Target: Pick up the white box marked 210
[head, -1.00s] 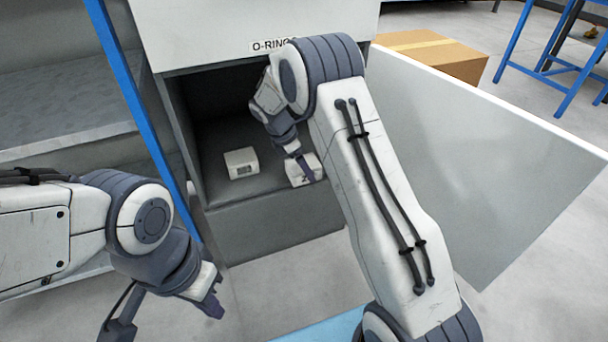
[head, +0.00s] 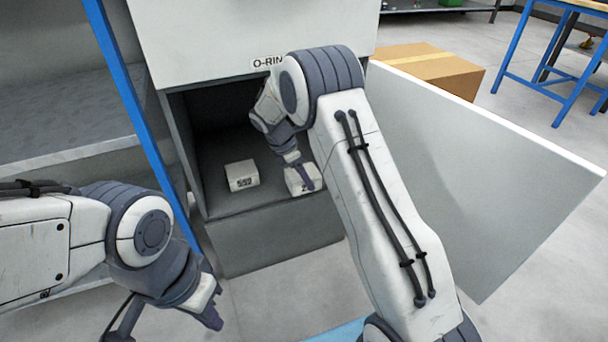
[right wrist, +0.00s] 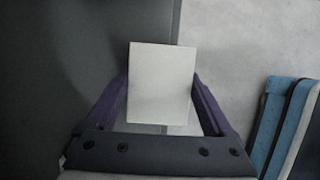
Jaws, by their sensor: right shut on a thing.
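A small white box (head: 294,182) sits at the right front of the grey compartment in the head view. Its dark marking is partly covered by my right gripper (head: 304,178), and only what looks like a 2 shows. In the right wrist view, the white box (right wrist: 161,85) fills the space between the fingers of my right gripper (right wrist: 163,100), which is shut on it. I cannot tell whether it is clear of the compartment floor. My left gripper (head: 165,324) hangs outside, low at the left, with its fingers apart and empty.
A second white box (head: 241,176) with a dark marking, too small to read, stands to the left in the compartment (head: 270,235). A label reading O-RINGS, partly hidden, is above the opening. An open door panel (head: 480,180) stands right. A cardboard box (head: 425,70) is behind it.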

